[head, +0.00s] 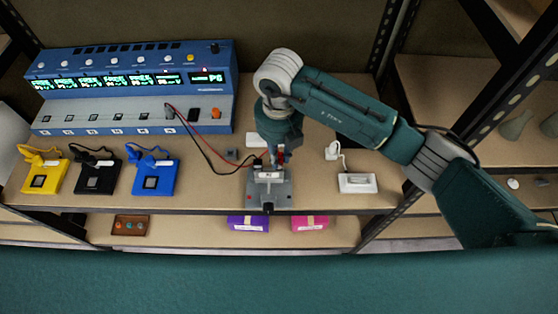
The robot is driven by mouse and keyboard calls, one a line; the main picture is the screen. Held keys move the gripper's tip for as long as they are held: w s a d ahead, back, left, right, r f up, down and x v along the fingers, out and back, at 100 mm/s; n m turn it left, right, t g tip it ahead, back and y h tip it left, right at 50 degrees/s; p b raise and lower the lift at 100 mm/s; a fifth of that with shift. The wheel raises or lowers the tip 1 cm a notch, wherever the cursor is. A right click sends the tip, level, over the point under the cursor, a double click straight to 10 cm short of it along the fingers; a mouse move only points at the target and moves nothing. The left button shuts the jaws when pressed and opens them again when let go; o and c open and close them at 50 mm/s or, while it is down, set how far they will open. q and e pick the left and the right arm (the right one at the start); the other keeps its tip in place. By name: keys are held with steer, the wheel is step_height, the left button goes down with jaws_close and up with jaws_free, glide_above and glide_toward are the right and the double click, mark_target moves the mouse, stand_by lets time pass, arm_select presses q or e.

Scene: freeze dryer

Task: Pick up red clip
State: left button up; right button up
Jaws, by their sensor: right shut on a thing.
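The red clip (281,157) shows as a small red piece at the tip of my right gripper (279,149). My right gripper points down, is shut on the red clip, and hides much of it. They are just above or at the back of a small grey device (283,189) near the shelf's front edge; I cannot tell whether the clip touches it. A red lead (196,131) and a black lead (203,148) run from the blue instrument towards the grey device. My left gripper is not in view.
A blue instrument (222,75) with green displays stands at the back left. Yellow (48,179), black (97,179) and blue (155,178) blocks stand before it. A white socket (358,183) is right of the grey device. Purple (248,223) and pink (309,223) boxes lie below.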

mark_target(279, 154)
step_height(279, 154, up, 16)
steer(key=b, duration=0.2)
steer(key=shift+r+b, duration=0.25)
steer(key=shift+b, duration=0.15)
